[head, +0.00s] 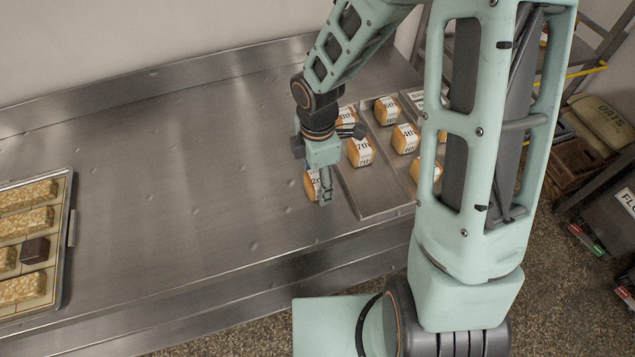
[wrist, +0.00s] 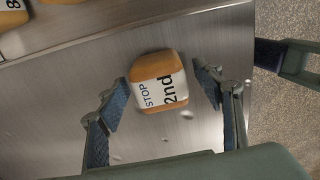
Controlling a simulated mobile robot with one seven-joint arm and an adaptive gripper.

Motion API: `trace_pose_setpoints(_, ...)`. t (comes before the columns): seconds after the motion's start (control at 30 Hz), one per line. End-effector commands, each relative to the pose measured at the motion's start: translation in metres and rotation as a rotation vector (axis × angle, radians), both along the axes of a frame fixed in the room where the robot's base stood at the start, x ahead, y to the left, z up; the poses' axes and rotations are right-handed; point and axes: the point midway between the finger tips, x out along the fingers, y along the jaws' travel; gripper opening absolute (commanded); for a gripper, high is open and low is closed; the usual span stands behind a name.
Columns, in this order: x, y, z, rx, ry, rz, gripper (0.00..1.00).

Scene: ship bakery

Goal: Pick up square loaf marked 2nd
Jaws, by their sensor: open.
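The square loaf marked 2nd (wrist: 158,82) is a small orange-brown loaf with a white label reading "STOP 2nd". It sits on the steel counter (wrist: 75,110). In the head view the loaf (head: 311,184) is partly hidden by my gripper (head: 325,200), left of the tray of loaves. In the wrist view my gripper (wrist: 160,98) is open, with one blue-padded finger on each side of the loaf. The loaf lies between and slightly beyond the fingertips. I see gaps on both sides, and nothing is held.
A steel tray (head: 378,206) with several labelled loaves, including one marked 7th (head: 360,152), stands just right of my gripper. A tray (head: 66,240) of yellow bars and one dark block is at the far left. The counter between is clear.

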Motion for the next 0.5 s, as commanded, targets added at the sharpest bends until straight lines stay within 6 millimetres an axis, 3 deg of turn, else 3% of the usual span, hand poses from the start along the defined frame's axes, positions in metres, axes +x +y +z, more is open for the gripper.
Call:
trace_pose_setpoints(0.2,0.0001,0.0001,-0.0005,0.000,-0.001,0.000,0.61)
trace_pose_setpoints(0.5,0.0000,0.0000,-0.0003,0.000,0.000,0.000,0.28)
